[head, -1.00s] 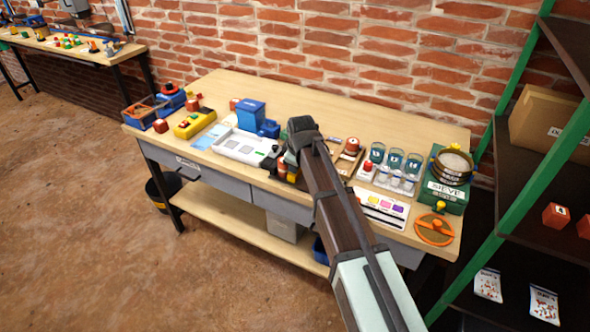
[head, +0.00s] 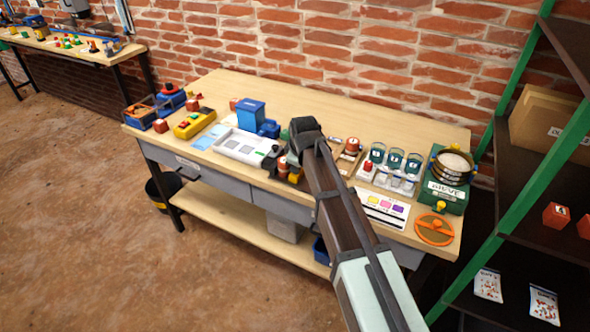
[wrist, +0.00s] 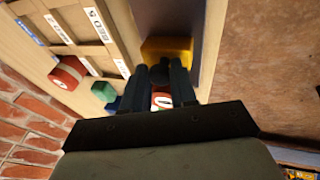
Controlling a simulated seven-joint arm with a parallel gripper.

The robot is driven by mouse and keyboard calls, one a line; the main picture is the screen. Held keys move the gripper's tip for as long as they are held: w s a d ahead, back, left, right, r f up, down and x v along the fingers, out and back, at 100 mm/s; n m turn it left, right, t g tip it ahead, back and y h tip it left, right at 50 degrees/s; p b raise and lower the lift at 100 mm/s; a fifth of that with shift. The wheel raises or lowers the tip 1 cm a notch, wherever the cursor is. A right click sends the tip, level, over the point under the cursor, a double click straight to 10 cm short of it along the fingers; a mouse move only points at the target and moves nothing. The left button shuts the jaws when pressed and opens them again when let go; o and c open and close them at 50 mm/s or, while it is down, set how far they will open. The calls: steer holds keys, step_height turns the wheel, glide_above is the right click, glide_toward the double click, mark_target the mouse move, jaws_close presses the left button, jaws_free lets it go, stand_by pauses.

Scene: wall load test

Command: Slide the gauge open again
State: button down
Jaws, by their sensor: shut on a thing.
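My gripper (wrist: 163,76) reaches down over the front edge of the workbench, left of the middle. In the wrist view its two dark fingers close around a small dark knob (wrist: 162,73), which seems to belong to the gauge. A yellow block (wrist: 168,48) is right beyond the fingertips, beside the knob. A red block with a white numbered face (wrist: 162,100) shows between the fingers, nearer the palm. In the head view my gripper (head: 293,160) hides most of the gauge, so how far it is open cannot be told.

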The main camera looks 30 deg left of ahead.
steer(key=shift+w+d+r, duration=0.15)
steer(key=shift+d, duration=1.05)
steer(key=c, duration=1.1)
jaws_free()
steer(key=shift+o, duration=0.7)
steer(key=shift+s+d, duration=0.1)
steer(key=shift+s, duration=0.1)
